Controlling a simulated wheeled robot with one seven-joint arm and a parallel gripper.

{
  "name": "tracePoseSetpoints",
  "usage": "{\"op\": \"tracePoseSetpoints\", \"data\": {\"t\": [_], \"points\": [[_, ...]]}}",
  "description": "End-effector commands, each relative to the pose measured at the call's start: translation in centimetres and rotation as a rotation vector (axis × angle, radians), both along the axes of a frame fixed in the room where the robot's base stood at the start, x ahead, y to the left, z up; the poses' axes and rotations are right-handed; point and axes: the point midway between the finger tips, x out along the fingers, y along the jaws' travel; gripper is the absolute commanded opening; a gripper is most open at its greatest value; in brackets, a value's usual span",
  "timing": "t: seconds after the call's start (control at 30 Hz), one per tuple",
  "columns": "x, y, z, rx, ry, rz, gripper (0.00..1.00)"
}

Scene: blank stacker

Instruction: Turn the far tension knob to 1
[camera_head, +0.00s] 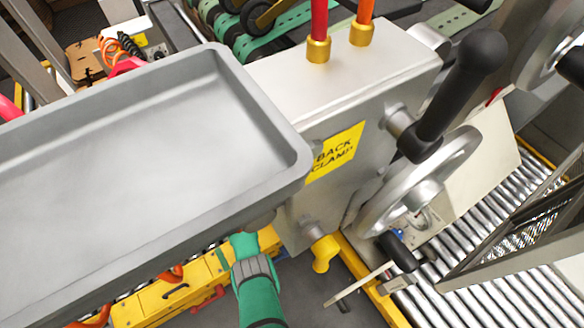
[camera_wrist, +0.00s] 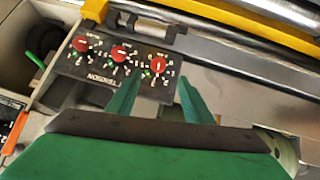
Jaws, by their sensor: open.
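A black panel (camera_wrist: 100,74) in the wrist view carries three red tension knobs with pale pointer marks and dial numbers. The knobs are the left one (camera_wrist: 80,43), the middle one (camera_wrist: 118,53) and the right one (camera_wrist: 157,65). The panel's lettering appears upside down, and I cannot tell which knob is the far one or read the settings surely. My gripper (camera_wrist: 160,80) is open, its green fingers apart on either side of the right knob in the picture. I cannot tell whether they touch it. In the head view the grey tray hides the panel and fingertips.
The grey tray (camera_head: 130,140) spans the left of the head view above my green arm. A metal box with a yellow back clamp label (camera_head: 335,152), a black-handled lever (camera_head: 462,95) and a handwheel (camera_head: 418,180) stand to the right. A yellow rail (camera_wrist: 240,20) runs beyond the panel.

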Motion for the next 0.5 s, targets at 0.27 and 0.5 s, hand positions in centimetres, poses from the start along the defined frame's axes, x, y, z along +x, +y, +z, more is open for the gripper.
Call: {"op": "tracePoseSetpoints", "data": {"t": [0.27, 0.5], "points": [[-0.8, -0.8, 0.4, 0.054, -0.086, -0.003, 0.47], [0.1, -2.5, -1.5, 0.054, -0.085, -0.004, 0.47]]}}
